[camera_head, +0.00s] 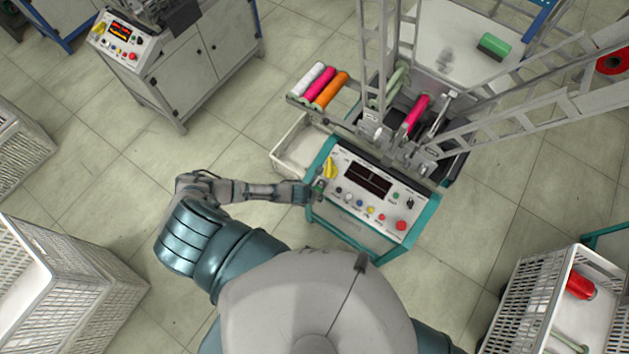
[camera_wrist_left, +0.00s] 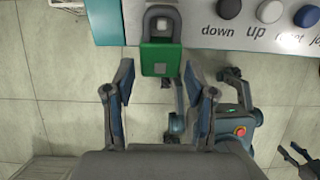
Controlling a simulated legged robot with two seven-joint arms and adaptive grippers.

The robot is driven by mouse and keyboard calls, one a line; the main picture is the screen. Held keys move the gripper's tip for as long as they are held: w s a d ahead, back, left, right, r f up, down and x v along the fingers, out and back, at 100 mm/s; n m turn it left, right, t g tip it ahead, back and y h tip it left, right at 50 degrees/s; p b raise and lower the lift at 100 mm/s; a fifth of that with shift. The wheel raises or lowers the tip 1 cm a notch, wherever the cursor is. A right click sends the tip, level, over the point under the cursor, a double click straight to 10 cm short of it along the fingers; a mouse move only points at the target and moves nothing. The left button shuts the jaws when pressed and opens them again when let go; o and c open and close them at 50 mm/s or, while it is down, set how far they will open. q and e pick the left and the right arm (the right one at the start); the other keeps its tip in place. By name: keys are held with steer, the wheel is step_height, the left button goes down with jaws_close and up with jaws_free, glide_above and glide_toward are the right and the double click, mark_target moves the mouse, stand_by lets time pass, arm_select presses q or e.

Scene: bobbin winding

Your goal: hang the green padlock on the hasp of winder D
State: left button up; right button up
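The green padlock (camera_wrist_left: 160,58) is upright in the left wrist view, with its dark shackle (camera_wrist_left: 162,14) over the control panel's edge. It shows small at the panel's left corner in the head view (camera_head: 320,185). A hasp cannot be made out clearly behind the shackle. My left gripper (camera_wrist_left: 157,68) is open, its two fingertips on either side of the padlock's lower body, with gaps visible on both sides. In the head view the left gripper (camera_head: 308,194) is at the panel's left corner. No letter D is legible.
The winder's control panel (camera_head: 345,207) carries a yellow switch (camera_head: 330,168) and several buttons. A white bin (camera_head: 291,153) and a rack of colored bobbins (camera_head: 297,99) stand at its left. Another machine (camera_head: 213,50) is at upper left. White crates (camera_head: 110,270) flank the open floor.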

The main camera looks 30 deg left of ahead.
arm_select(q)
steer(key=shift+o, duration=0.4)
steer(key=shift+w, duration=0.1)
steer(key=shift+r, duration=0.3)
steer(key=v, duration=1.1)
steer(key=shift+s, duration=0.25)
steer(key=shift+r, duration=0.15)
